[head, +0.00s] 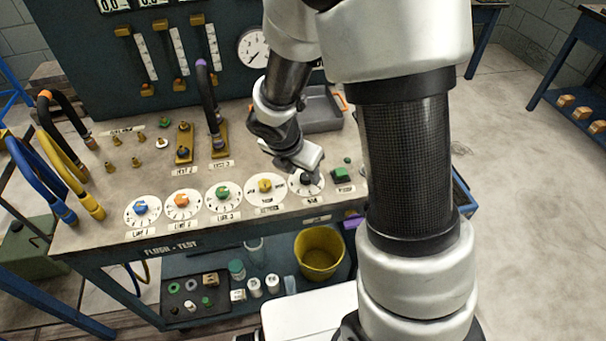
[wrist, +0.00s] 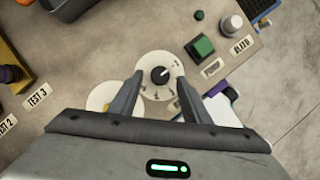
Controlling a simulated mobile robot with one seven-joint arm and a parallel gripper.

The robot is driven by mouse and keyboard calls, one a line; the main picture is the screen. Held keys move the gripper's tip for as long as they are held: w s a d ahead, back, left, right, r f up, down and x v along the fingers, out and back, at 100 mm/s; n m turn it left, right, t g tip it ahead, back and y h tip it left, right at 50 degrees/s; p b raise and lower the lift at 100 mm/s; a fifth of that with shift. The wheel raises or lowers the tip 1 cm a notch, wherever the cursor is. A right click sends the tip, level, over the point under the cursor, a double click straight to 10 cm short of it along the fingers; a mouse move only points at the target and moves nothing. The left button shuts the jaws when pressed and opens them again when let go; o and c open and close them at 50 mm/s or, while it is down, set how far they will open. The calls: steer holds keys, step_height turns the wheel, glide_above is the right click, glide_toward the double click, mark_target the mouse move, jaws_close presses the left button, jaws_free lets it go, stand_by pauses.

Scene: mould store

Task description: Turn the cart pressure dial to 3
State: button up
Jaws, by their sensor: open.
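The dial with a dark knob is the rightmost of the row of dials on the bench top; its white plate (head: 299,190) shows below my gripper (head: 311,174) in the head view. In the wrist view its dark knob (wrist: 160,75) sits at the middle of the round white plate (wrist: 152,60), with a white pointer mark toward the upper right. My gripper (wrist: 160,79) is open, with one finger on each side of the knob. I cannot tell if the fingers touch it. The plate's numbers and the label are too small to read.
A yellow-knobbed dial (head: 265,187) is close on the left, then green (head: 223,193), orange (head: 181,202) and blue (head: 141,208) ones. A green square button (head: 342,174) is close on the right. A grey tray (head: 320,112) lies behind; hoses stand at the left.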

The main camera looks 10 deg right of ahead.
steer(key=shift+x, duration=0.75)
steer(key=c, duration=1)
steer(key=shift+c, duration=0.2)
